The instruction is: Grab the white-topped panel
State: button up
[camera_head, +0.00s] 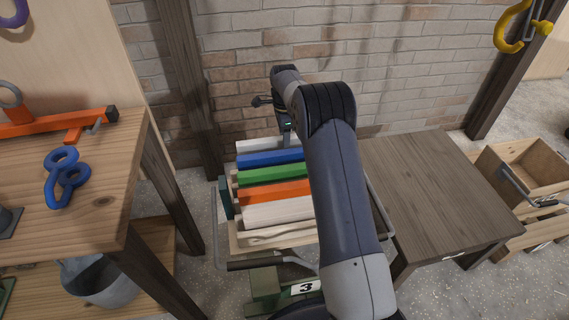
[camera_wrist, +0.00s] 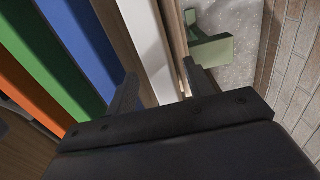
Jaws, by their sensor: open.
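The white-topped panel (camera_head: 262,144) is at the far end of the row of panels, next to the wall. In the wrist view, the white panel (camera_wrist: 146,38) runs up between my two fingers. My gripper (camera_wrist: 162,72) is open, with one finger on the blue panel's side and the other on the side of the wooden edge. I cannot tell whether the fingers touch the panel or how deep they reach. In the head view, my gripper (camera_head: 287,134) is at the far panel, partly hidden by my arm. A paler panel (camera_head: 278,212) lies nearer in the row.
Blue (camera_head: 268,159), green (camera_head: 268,174) and orange (camera_head: 274,192) panels lie beside it in a wheeled cart with a handle (camera_head: 254,264). A brick wall (camera_head: 400,70) stands close behind. A workbench (camera_head: 90,180) is left, a dark table (camera_head: 440,190) right.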

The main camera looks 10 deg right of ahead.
notch_tip(320, 180, down, 6)
jog(key=shift+d+f+b, duration=0.1)
jog(key=shift+b, duration=0.75)
grip_shut()
dwell(0.8)
jog(key=shift+w+r, duration=0.1)
jog(key=shift+r, duration=0.2)
